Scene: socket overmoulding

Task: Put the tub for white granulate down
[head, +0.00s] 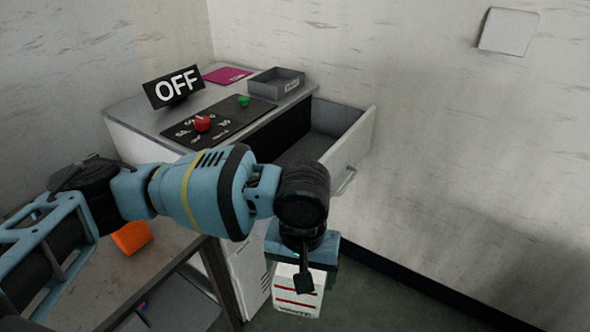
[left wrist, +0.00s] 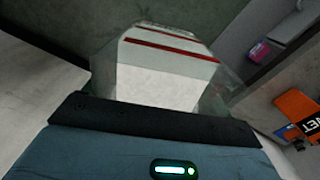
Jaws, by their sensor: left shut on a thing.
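The tub for white granulate (head: 298,292) is a pale, clear-walled container with red stripes, at the lower middle of the head view. My left gripper (head: 303,262) is shut on it and holds it in the air over the floor, in front of the cabinet. In the left wrist view the tub (left wrist: 168,75) shows just beyond the gripper (left wrist: 155,118), with white inside or on its face and red lines. The gripper body hides part of the tub. My right gripper is not in view.
A cabinet (head: 125,133) with an open drawer (head: 350,148) stands behind my left arm. On it are an OFF sign (head: 174,87), a control panel with a red knob (head: 203,123), and a grey tray (head: 276,84). A table (head: 92,285) with an orange object (head: 132,237) is at lower left.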

